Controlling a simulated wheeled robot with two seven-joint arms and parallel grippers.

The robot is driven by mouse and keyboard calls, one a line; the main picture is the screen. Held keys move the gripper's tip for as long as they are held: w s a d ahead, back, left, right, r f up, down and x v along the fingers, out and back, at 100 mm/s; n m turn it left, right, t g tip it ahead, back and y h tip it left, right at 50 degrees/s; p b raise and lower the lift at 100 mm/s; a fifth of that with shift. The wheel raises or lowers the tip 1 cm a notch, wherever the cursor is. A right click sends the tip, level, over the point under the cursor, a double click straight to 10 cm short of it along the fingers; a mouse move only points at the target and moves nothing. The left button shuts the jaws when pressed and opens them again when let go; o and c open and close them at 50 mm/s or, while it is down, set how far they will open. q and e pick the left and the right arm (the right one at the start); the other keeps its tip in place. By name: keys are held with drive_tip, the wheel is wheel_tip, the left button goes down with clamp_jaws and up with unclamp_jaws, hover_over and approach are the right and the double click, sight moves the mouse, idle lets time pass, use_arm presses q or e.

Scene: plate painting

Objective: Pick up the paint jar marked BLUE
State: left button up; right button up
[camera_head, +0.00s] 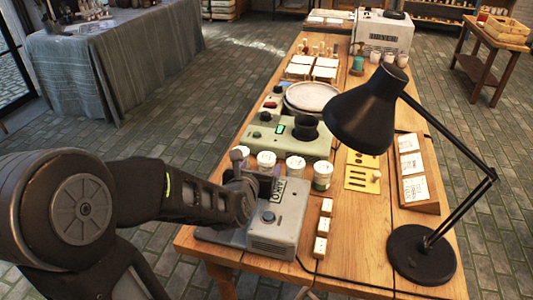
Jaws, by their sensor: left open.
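A row of white-lidded paint jars stands on the wooden table in front of the green machine. I see one jar (266,161), a second jar (295,167) and a third jar (322,177) at the right end, which has some green on its side. The labels are too small to read, so I cannot tell which jar is BLUE. My left gripper (262,178) is open at the near side of the left jars, and it hides part of them. I cannot tell whether it touches a jar. My right gripper is out of view.
A grey device (278,228) sits under my left gripper. A green machine (288,136) and a round plate (312,96) stand behind the jars. A black desk lamp (366,110) overhangs the right side. Small blocks (323,227) lie near the front.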

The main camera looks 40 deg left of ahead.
sight(266, 159)
use_arm(q)
drive_tip(key=p+x, duration=0.2)
drive_tip(key=shift+w+p, duration=0.1)
drive_tip(key=shift+p, duration=0.25)
drive_tip(key=shift+f, duration=0.1)
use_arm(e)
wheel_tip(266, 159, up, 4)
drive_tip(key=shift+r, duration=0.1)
use_arm(q)
drive_tip(key=shift+x, duration=2.65)
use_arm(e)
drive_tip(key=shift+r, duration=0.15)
use_arm(q)
drive_tip(key=shift+c, duration=0.5)
drive_tip(key=c, duration=1.5)
drive_tip(key=shift+o, duration=0.2)
wheel_tip(266, 159, up, 10)
drive_tip(key=shift+p, duration=0.45)
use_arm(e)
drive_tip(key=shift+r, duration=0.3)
